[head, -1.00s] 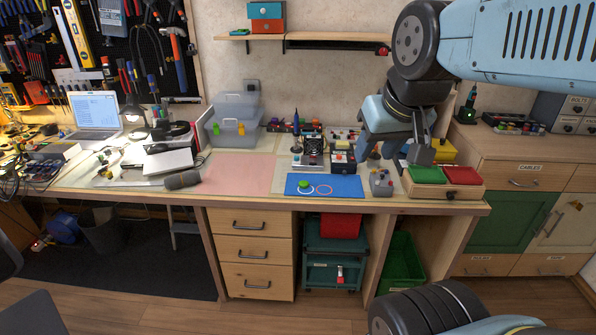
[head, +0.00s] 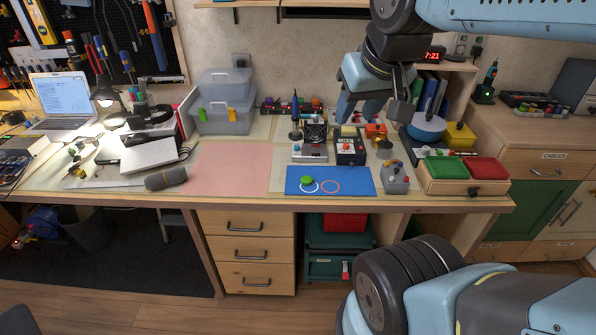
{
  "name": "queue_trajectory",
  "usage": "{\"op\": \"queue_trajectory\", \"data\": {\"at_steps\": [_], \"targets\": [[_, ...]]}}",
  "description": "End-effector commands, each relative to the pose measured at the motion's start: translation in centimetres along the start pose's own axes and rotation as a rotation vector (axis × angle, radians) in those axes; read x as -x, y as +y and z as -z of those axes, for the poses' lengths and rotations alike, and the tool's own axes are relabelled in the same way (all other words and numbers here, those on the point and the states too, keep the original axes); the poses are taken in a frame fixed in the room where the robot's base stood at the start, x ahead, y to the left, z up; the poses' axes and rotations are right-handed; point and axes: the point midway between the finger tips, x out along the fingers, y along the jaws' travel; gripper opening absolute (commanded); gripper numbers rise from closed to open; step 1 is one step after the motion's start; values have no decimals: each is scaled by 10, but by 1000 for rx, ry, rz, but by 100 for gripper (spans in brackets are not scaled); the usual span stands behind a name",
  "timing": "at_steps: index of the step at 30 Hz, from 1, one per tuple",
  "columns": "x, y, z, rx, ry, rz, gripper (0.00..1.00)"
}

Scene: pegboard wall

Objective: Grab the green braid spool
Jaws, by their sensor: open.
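A small green spool (head: 307,181) sits on the left part of a blue mat (head: 350,174) near the front of the bench. It lies within or over a white ring; an orange ring (head: 330,187) is drawn beside it on the right. My gripper (head: 372,108) hangs above the back of the bench in the picture, up and to the right of the spool. Its fingers are apart with nothing seen between them. It is clear of the spool, and nothing hides the spool.
A grey box with a knob (head: 395,178) stands right of the mat, beside a wooden tray with a green bin (head: 446,167) and a red bin (head: 482,168). Small devices (head: 350,147) stand behind the mat. A bare pink mat (head: 232,168) lies to the left.

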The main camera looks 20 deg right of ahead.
Motion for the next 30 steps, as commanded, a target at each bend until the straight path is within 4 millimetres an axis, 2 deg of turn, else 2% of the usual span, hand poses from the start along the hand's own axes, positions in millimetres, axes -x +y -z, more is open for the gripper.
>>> {"op": "queue_trajectory", "data": {"at_steps": [1, 5, 9, 11, 21, 30], "targets": [[0, 0, 0, 0, 0, 0, 44], [-3, 1, 3, 24, -6, -7, 57], [-18, 11, 14, 147, -35, -41, 70], [-28, 14, 21, 233, -56, -63, 71], [-104, 24, 66, 852, -200, -149, 71], [-184, 16, 93, 1434, -323, -125, 71]]}}
